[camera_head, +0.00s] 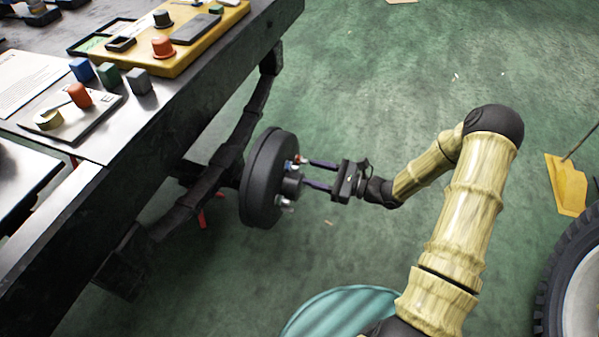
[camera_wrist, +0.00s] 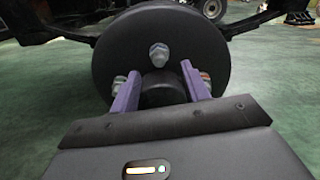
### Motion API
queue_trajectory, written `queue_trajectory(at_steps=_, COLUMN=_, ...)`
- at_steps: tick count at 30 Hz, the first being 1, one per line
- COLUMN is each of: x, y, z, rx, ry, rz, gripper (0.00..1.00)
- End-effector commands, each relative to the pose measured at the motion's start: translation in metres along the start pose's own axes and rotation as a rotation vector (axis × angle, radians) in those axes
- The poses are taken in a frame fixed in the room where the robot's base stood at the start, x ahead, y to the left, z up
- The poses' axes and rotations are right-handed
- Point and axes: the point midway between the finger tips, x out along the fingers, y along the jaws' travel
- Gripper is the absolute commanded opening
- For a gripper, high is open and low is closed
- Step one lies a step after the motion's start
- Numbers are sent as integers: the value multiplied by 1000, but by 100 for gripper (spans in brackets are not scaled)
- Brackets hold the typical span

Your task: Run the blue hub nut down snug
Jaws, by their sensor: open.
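The black wheel hub drum (camera_head: 262,178) stands upright at the axle end; it fills the upper middle of the wrist view (camera_wrist: 125,48). The blue hub nut (camera_head: 289,166) sits on the upper stud; in the wrist view it looks grey-blue (camera_wrist: 158,53), above the dark centre cap (camera_wrist: 160,90). A reddish nut (camera_wrist: 204,78) is on the right stud and a pale one (camera_wrist: 120,83) on the left, both partly hidden by my fingers. My gripper (camera_head: 306,173) is open and empty, facing the drum, its purple fingers either side of the centre cap, below the blue nut. Contact cannot be told.
The black workbench (camera_head: 150,135) is at left, with a yellow tray (camera_head: 180,60) and several coloured pieces. A teal round object (camera_head: 340,312) lies on the floor below my arm. A tyre (camera_head: 570,275) and yellow object (camera_head: 566,185) are at right. The green floor behind is mostly clear.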

Motion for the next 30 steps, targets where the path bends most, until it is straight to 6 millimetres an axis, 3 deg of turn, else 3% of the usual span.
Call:
queue_trajectory(at_steps=3, x=22, y=1, z=-3, rx=-2, ry=-2, rz=4, gripper=46)
queue_trajectory(at_steps=9, x=46, y=-1, z=-2, rx=-1, ry=0, rz=-4, gripper=46)
queue_trajectory(at_steps=20, x=50, y=-3, z=0, rx=0, ry=1, rz=-10, gripper=46)
queue_trajectory(at_steps=27, x=50, y=-3, z=0, rx=0, ry=1, rz=-9, gripper=1)
queue_trajectory(at_steps=30, x=50, y=-3, z=0, rx=0, ry=1, rz=-8, gripper=1)
